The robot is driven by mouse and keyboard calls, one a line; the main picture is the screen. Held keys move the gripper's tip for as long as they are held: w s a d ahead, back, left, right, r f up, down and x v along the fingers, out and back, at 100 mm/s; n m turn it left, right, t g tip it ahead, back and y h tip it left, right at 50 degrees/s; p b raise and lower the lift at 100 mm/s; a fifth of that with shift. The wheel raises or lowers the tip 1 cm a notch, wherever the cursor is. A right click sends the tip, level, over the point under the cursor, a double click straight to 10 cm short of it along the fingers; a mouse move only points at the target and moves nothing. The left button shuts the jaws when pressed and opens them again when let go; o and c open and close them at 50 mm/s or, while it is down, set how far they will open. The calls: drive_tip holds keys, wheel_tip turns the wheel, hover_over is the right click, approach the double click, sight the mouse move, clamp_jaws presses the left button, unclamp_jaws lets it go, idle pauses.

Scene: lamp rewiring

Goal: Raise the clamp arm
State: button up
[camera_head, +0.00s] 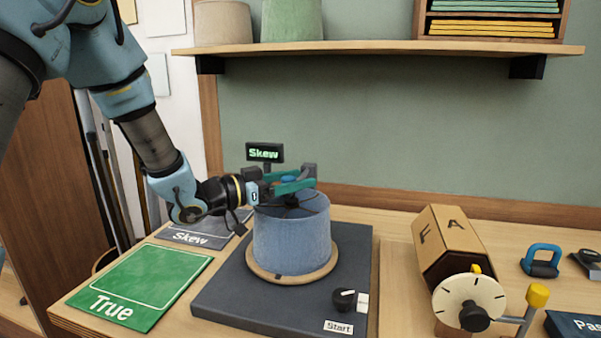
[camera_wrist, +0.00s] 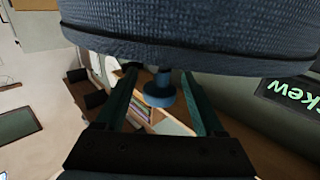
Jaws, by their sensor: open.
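A blue fabric lampshade (camera_head: 292,240) stands upright on a round wooden base (camera_head: 290,278) on a dark platform (camera_head: 225,298). A blue knob-like part (camera_wrist: 159,92) shows below the shade's rim in the wrist view, between my fingers; I take it for the clamp arm's end. In the head view a bit of blue (camera_head: 289,179) shows between the fingers above the shade. The rest of the clamp arm is hidden or cannot be told apart. My gripper (camera_head: 292,183) is open at the shade's top, its teal fingers on either side of the knob, apparently not gripping it.
A black "Skew" sign (camera_head: 265,152) stands behind the shade. A black knob (camera_head: 344,300) is at the platform's front right. A green "True" mat (camera_head: 140,285) lies left; a lettered wooden block (camera_head: 452,245) and white dial (camera_head: 470,300) stand right. A shelf (camera_head: 380,48) hangs above.

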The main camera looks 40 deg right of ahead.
drive_tip(key=shift+s+d, duration=0.2)
drive_tip(key=shift+d, duration=0.5)
clamp_jaws()
idle(1.0)
